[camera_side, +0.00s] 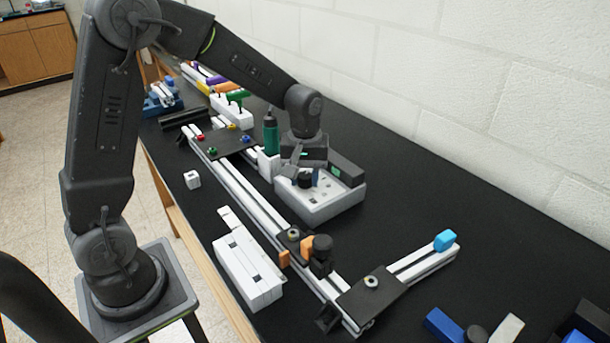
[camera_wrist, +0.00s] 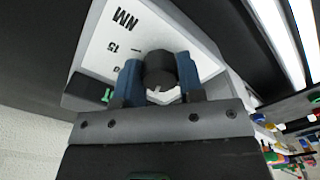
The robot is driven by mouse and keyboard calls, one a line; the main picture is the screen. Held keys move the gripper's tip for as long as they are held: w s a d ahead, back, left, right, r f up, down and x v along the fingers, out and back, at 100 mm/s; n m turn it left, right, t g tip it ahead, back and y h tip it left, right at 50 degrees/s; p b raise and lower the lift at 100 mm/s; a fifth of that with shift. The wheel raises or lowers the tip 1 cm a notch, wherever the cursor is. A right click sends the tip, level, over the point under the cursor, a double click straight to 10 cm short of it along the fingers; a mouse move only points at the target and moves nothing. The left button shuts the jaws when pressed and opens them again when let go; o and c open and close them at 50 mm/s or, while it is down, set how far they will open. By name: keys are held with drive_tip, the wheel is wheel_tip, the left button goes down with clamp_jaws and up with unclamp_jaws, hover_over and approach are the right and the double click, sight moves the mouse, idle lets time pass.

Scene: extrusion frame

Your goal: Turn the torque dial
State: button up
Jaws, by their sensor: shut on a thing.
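The torque dial is a black round knob (camera_wrist: 160,68) on a pale panel marked "NM" and "15" in the wrist view. A white pointer mark shows at its lower edge. In the side view the dial (camera_side: 306,181) sits on top of a light grey box (camera_side: 325,203). My gripper (camera_wrist: 160,80) is over the panel with its blue fingers on either side of the knob, shut on it. In the side view my gripper (camera_side: 305,176) comes down onto the box from above; the fingers partly hide the dial.
A green bottle-like tool (camera_side: 270,133) stands close behind the box. Aluminium extrusions (camera_side: 240,190) with a black plate (camera_side: 372,295) run in front. A white block (camera_side: 248,272) lies nearer the table edge. A blue cap (camera_side: 444,240) sits on the right extrusion end.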

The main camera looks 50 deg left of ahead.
sight(305, 175)
drive_tip(key=m, duration=0.5)
drive_tip(key=shift+m, duration=0.3)
drive_tip(key=m, duration=0.5)
drive_tip(key=shift+m, duration=0.3)
drive_tip(key=o, duration=0.9)
drive_tip(key=shift+r, duration=0.15)
wheel_tip(305, 175, up, 14)
drive_tip(key=shift+f, duration=0.2)
